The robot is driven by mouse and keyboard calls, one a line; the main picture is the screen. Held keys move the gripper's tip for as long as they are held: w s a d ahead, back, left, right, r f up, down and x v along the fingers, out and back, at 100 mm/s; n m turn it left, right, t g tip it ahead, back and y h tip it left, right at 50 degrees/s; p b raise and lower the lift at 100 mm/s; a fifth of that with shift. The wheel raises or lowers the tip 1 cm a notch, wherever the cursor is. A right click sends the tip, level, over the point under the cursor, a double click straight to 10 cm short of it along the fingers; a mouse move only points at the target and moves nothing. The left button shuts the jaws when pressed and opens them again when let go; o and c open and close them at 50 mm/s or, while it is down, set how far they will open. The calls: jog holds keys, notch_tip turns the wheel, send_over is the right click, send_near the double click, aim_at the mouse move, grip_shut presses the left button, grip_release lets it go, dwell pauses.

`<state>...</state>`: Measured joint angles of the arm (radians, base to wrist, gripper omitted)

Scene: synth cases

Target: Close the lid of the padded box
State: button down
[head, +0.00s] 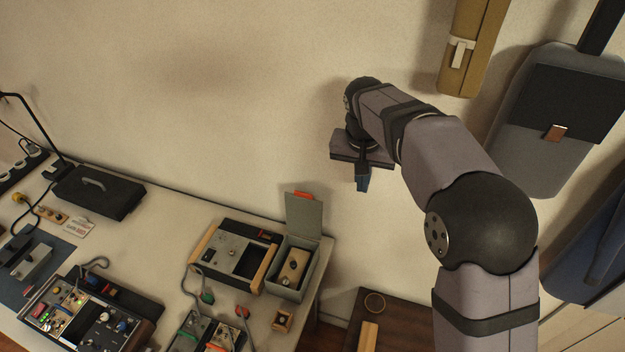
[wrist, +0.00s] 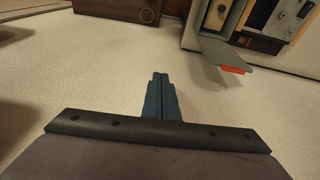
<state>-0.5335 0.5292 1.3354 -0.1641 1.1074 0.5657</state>
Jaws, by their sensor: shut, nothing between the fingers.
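The padded box (head: 291,287) is a grey box at the right end of the table, with its grey lid (head: 304,214) standing open and upright at the back. An orange tab (head: 303,195) is on the lid's top edge. A tan block with a dark round spot (head: 293,265) lies inside. My gripper (head: 363,183) is shut and empty, in the air above and to the right of the lid, apart from it. In the wrist view my gripper's fingers (wrist: 160,80) are together, and the lid (wrist: 226,55) with its orange tab (wrist: 232,69) shows at upper right.
A device with wooden sides (head: 236,255) stands just left of the box. A small wooden block (head: 282,320) lies in front of it. A dark brown low table (head: 400,325) is at the lower right. Bags (head: 562,120) hang on the wall at right. The air between gripper and lid is clear.

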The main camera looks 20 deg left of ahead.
jog(key=w+a+r+t+p, duration=0.1)
jog(key=a+r, duration=0.3)
jog(key=a, duration=0.8)
jog(key=p+x, duration=0.4)
jog(key=x, duration=0.6)
jog(key=shift+a+f, duration=0.1)
jog(key=shift+a, duration=0.05)
jog(key=shift+s+p, duration=0.95)
jog(key=shift+s, duration=1)
jog(key=shift+s+f+b, duration=0.15)
jog(key=shift+b, duration=0.3)
